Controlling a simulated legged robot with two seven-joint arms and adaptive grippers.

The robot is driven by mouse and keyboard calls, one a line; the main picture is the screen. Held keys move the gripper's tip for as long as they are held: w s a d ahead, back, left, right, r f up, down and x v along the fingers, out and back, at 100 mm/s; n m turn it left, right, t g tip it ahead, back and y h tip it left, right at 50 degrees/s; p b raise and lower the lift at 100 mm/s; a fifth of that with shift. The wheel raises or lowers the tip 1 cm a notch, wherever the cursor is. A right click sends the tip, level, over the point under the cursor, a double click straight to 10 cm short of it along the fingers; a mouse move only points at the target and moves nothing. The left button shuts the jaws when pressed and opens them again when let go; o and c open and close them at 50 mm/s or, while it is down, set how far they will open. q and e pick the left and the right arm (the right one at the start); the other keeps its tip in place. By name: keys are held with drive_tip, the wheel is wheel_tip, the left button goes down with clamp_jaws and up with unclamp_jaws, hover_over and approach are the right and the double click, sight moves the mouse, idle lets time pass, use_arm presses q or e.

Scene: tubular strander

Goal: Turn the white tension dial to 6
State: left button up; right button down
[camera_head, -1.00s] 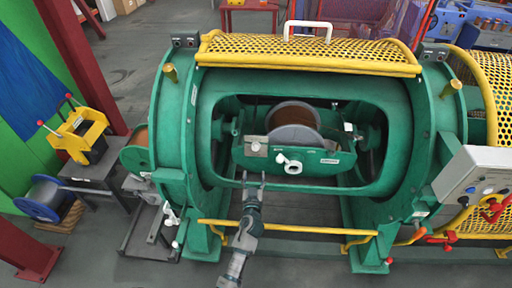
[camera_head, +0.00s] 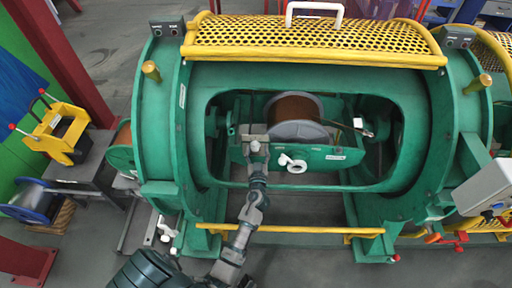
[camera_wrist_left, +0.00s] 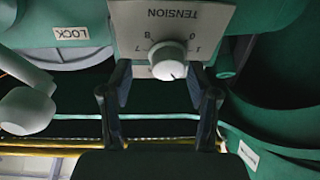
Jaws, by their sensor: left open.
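The white tension dial (camera_wrist_left: 168,60) sits on a grey plate (camera_wrist_left: 205,18) marked TENSION, upside down in the left wrist view. The numbers 7, 8, 0 and 1 show around it; a small dark mark shows near its lower edge. My left gripper (camera_wrist_left: 160,78) is open, with one finger on each side of the dial; I cannot tell whether they touch it. In the head view my left gripper (camera_head: 255,143) is at the left end of the green cradle (camera_head: 325,155) and hides the dial. My right gripper is not in view.
A white lock handle (camera_head: 293,164) juts out just right of the gripper; it also shows in the left wrist view (camera_wrist_left: 28,108). The green frame opening surrounds the cradle. A yellow rail (camera_head: 300,229) runs below, and a yellow mesh guard (camera_head: 315,38) is raised above.

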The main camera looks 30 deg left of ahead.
use_arm(q)
drive_tip(key=shift+a, duration=0.15)
drive_tip(key=shift+c, duration=0.5)
drive_tip(key=shift+a+f, duration=0.15)
drive_tip(key=shift+a, duration=0.35)
drive_tip(key=c, duration=1.1)
drive_tip(key=shift+o, duration=0.2)
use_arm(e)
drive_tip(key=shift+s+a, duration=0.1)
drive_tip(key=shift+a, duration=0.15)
use_arm(q)
drive_tip(key=shift+d, duration=0.1)
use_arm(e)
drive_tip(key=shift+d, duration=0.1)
use_arm(q)
drive_tip(key=shift+d+m, duration=0.1)
drive_tip(key=shift+m, duration=0.2)
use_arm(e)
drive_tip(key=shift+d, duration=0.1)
